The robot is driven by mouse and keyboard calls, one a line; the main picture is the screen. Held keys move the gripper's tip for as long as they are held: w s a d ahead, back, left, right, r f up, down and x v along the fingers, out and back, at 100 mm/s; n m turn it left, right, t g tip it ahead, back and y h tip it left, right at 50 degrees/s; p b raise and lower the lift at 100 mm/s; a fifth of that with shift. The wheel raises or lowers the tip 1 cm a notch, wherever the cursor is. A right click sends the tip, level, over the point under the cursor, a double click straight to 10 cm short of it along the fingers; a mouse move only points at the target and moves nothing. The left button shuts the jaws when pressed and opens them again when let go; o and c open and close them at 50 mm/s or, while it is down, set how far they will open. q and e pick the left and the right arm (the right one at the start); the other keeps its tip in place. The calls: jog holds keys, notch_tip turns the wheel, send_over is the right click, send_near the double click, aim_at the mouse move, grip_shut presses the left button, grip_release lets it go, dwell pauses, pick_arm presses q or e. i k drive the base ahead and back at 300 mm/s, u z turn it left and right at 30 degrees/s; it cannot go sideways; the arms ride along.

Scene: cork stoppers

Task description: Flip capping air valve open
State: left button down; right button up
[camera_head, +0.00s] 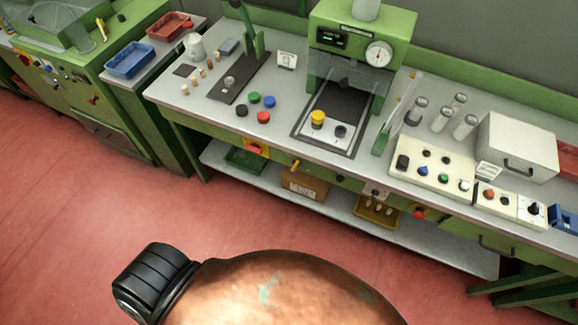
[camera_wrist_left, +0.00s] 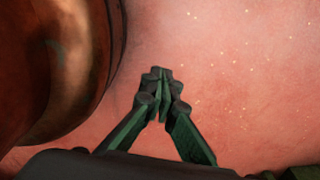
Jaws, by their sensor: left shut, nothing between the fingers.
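My left gripper (camera_wrist_left: 158,85) shows in the left wrist view, its green-black fingers closed together with nothing between them. It hangs over red floor, away from the bench. It does not show in the head view, and my right gripper is in neither view. I cannot tell for certain which part is the capping air valve. A small yellow lever (camera_head: 296,165) sits on the bench's front edge, below the green capping machine (camera_head: 361,40). A red knob on a yellow plate (camera_head: 254,148) is to its left, and a grey plate with knobs (camera_head: 376,192) is to its right.
The bench (camera_head: 180,92) holds corks, coloured caps, glass cylinders, a control panel (camera_head: 430,163) and a white box (camera_head: 517,147). A lower shelf (camera_head: 235,172) carries bins and a cardboard box (camera_head: 304,184). Red floor (camera_head: 90,220) in front is clear. A copper-coloured rounded body fills the bottom.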

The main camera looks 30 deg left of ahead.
aim_at(294, 168)
jog(key=u, duration=0.7)
jog(key=k, duration=0.35)
jog(key=z, duration=1)
